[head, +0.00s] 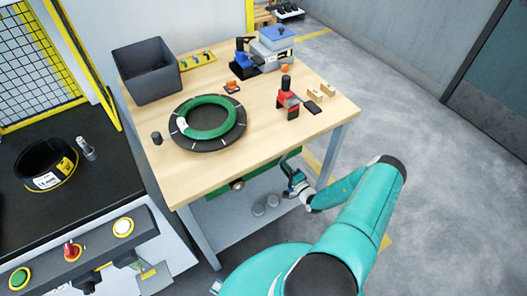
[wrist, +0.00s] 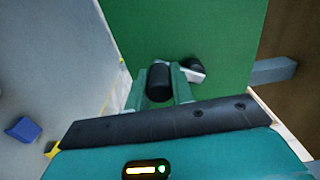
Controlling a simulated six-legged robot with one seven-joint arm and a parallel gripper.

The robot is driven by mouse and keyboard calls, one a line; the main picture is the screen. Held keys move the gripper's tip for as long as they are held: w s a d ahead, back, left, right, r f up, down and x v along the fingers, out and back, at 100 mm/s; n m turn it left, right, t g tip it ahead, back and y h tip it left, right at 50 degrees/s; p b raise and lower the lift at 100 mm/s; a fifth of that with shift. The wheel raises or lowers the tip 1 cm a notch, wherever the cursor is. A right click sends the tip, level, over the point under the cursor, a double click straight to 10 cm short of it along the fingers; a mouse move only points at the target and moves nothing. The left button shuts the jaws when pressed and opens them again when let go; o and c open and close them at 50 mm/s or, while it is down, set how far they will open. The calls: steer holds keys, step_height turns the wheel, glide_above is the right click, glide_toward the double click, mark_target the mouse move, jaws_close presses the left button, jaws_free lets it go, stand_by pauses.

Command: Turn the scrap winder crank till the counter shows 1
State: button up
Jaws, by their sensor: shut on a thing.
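The scrap winder shows as a green housing (head: 216,202) under the table's front edge, mostly hidden by the tabletop. Its green face (wrist: 205,30) fills the middle of the wrist view. A black cylindrical crank handle (wrist: 158,84) stands between the fingers of my gripper (wrist: 161,90), which is shut on it. A short black and light grey part (wrist: 195,72) shows just right of the handle. In the head view my gripper (head: 291,176) is below the table's front edge, right of a round knob-like part (head: 238,185). I cannot see a counter reading.
The wooden table (head: 265,130) above holds a grey bin (head: 147,75), a green coil (head: 212,116) on a black ring, and several tools. A lower shelf (head: 240,219) carries small grey discs (head: 264,205). A control panel (head: 80,255) stands left. Floor at right is clear.

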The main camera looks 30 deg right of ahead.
steer(key=o, duration=0.6)
steer(key=shift+c, duration=0.2)
steer(key=shift+s, duration=0.1)
steer(key=s, duration=0.8)
steer(key=shift+s+d, duration=0.15)
steer(key=shift+s, duration=0.25)
steer(key=shift+s, duration=0.1)
